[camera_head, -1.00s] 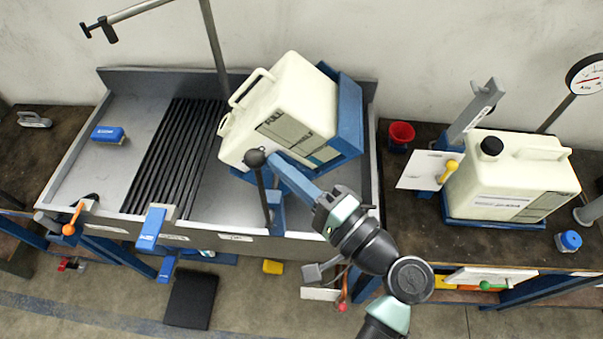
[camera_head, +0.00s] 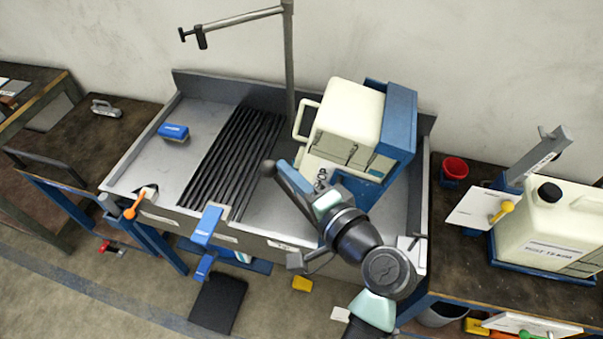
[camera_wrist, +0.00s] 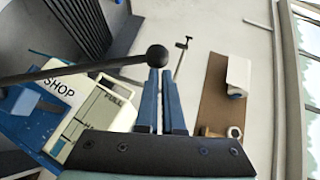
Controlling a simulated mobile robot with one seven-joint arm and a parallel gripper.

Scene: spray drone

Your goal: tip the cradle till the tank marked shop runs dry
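The cream tank marked SHOP (camera_head: 352,112) sits in the blue cradle (camera_head: 400,118) on the grey bench tray, tipped steeply forward. SHOP and FULL markings show on the tank in the wrist view (camera_wrist: 98,122). Its mouth and any liquid are hidden. A dark lever with a black ball knob (camera_head: 268,168) runs from the cradle side toward the front left. My gripper (camera_head: 283,168) has its blue fingers at the lever's knob end. In the wrist view the fingers (camera_wrist: 160,72) are nearly together, with the knob (camera_wrist: 157,55) at their tips; nothing shows clamped between them.
A second cream tank (camera_head: 548,225) stands upright on the right bench near a red cup (camera_head: 454,169). The grey tray (camera_head: 160,172) holds a black slatted grate (camera_head: 228,160) and a blue brush-like block (camera_head: 173,131). A post (camera_head: 289,60) rises behind.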

